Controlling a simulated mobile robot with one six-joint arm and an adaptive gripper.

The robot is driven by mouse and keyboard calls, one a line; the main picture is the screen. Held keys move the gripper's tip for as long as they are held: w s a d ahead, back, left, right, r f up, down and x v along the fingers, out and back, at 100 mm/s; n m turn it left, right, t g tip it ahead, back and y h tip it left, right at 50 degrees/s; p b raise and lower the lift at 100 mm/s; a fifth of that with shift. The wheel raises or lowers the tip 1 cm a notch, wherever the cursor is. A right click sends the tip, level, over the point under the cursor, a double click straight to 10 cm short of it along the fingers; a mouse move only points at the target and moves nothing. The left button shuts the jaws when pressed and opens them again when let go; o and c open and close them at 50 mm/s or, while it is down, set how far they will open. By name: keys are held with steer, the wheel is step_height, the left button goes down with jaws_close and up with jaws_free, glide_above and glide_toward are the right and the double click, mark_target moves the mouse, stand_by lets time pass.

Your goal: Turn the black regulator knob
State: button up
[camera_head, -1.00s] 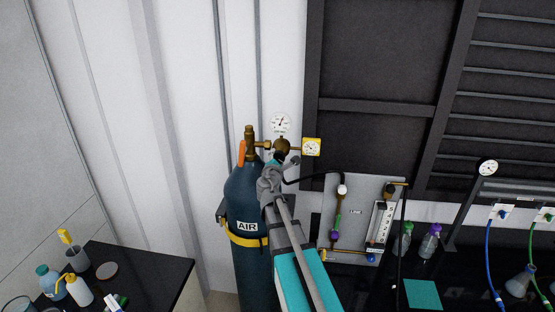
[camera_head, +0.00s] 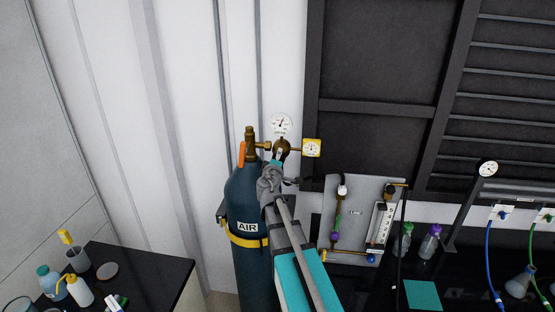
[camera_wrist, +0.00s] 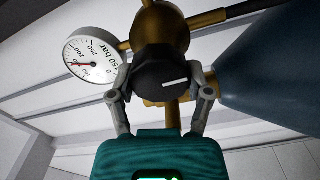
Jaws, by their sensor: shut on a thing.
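The black regulator knob (camera_wrist: 162,78) is in the middle of the wrist view, with a white line on its face pointing right. My gripper (camera_wrist: 160,92) has one finger on each side of the knob and is shut on it. The brass regulator (camera_wrist: 160,28) is behind the knob. In the head view the regulator (camera_head: 283,145) sits atop the blue AIR cylinder (camera_head: 245,200). My gripper (camera_head: 276,163) is just below it and hides the knob there. A white round gauge (camera_wrist: 92,52) is at left in the wrist view.
A yellow square gauge (camera_head: 312,148) is right of the regulator. A grey flow panel (camera_head: 365,190) stands to the right of my arm. A black bench (camera_head: 150,270) with bottles is at lower left. A dark fumehood frame (camera_head: 380,105) fills the upper right.

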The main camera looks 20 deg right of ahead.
steer(key=shift+m, duration=1.7)
steer(key=o, duration=1.1)
steer(key=shift+o, duration=0.2)
steer(key=v, duration=1.2)
